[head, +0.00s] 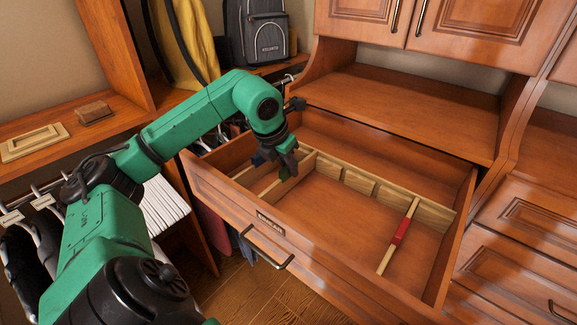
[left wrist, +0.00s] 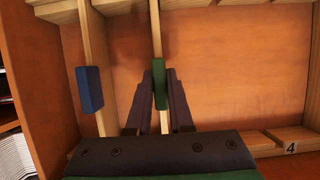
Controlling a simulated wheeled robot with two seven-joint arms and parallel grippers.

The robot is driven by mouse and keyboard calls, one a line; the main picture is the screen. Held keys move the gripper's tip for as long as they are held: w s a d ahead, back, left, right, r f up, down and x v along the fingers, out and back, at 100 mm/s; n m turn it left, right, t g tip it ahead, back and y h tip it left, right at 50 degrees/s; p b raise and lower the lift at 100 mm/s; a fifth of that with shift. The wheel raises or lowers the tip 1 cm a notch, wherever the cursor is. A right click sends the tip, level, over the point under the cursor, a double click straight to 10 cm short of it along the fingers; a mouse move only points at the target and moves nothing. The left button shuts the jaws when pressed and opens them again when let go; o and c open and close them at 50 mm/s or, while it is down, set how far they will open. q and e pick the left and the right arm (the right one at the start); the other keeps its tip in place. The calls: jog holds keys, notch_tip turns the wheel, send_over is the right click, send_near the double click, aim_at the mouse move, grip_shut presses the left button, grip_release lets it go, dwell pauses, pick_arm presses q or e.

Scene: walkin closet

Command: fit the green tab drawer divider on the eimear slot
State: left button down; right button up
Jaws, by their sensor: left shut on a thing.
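The green tab drawer divider, a pale wooden strip (left wrist: 155,35) with a green tab (left wrist: 160,88), is between the fingers of my left gripper (left wrist: 160,75). The gripper is shut on it. In the head view, my left gripper (head: 284,158) is down inside the left part of the open drawer (head: 330,255), and the divider (head: 296,182) runs front to back beneath it. Its far end is near a slotted wooden rail. Whether it is seated in a slot cannot be told. A nameplate (head: 270,222) on the drawer front is too small to read surely. My right gripper is not in view.
A divider with a blue tab (left wrist: 89,88) stands left of the green one. A red tab divider (head: 400,235) lies across the drawer's right part. The number 4 (left wrist: 291,148) marks the near rail. The drawer's middle floor is clear. A cabinet ledge (head: 410,110) is behind.

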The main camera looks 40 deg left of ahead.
pick_arm(q)
jog(key=c, duration=0.7)
grip_release()
jog(key=shift+c, duration=0.2)
jog(key=p+v, duration=0.2)
jog(key=v, duration=1.2)
jog(key=shift+s+r, duration=0.2)
jog(key=shift+r, duration=0.05)
